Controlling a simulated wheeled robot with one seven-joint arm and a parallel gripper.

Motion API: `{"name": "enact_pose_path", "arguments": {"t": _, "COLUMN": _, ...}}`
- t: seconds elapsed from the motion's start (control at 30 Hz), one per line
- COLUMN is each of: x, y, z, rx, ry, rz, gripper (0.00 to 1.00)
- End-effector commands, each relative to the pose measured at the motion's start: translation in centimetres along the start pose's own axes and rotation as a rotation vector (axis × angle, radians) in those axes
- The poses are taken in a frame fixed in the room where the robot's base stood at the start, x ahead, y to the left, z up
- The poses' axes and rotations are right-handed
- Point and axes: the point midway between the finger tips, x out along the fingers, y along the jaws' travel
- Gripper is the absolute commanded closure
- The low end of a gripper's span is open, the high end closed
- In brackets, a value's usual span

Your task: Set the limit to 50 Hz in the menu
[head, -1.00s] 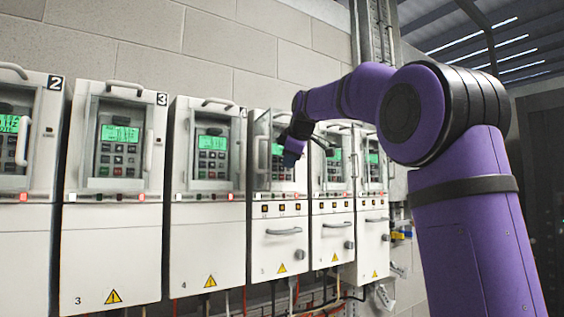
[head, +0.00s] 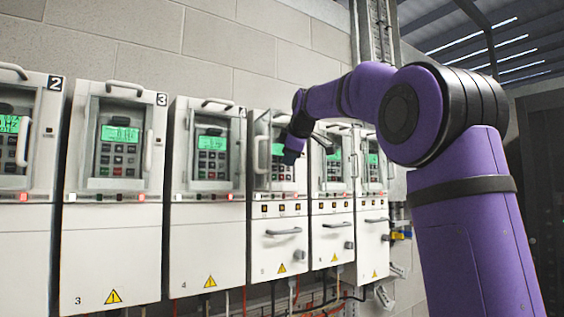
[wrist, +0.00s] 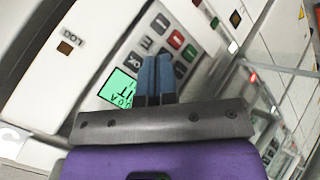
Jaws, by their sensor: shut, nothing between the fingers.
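My gripper (head: 290,157) is at the fifth drive cabinet (head: 282,222), in front of its control panel. Its narrow blue fingers (wrist: 156,58) are together and empty. In the wrist view the fingertips lie over the keypad (wrist: 165,38), among grey keys; a red key and a green key show just right of the tips. I cannot tell whether the tips touch a key. The panel's lit green display (wrist: 117,90) is partly hidden by the fingers, and its text is tilted and too small to read surely.
A clear pane (wrist: 258,82) stands out at the right in the wrist view. Similar drives with handles and green displays line the wall, such as drive 3 (head: 115,235) and drive 4 (head: 208,235). Cables (head: 310,300) hang below.

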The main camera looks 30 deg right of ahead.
Motion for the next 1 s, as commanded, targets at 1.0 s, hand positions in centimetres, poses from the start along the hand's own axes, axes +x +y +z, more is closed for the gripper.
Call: {"name": "enact_pose_path", "arguments": {"t": 1.0, "x": 0.68, "y": 0.4, "z": -0.48, "rx": -0.001, "ry": 0.0, "rz": -0.001, "gripper": 1.0}}
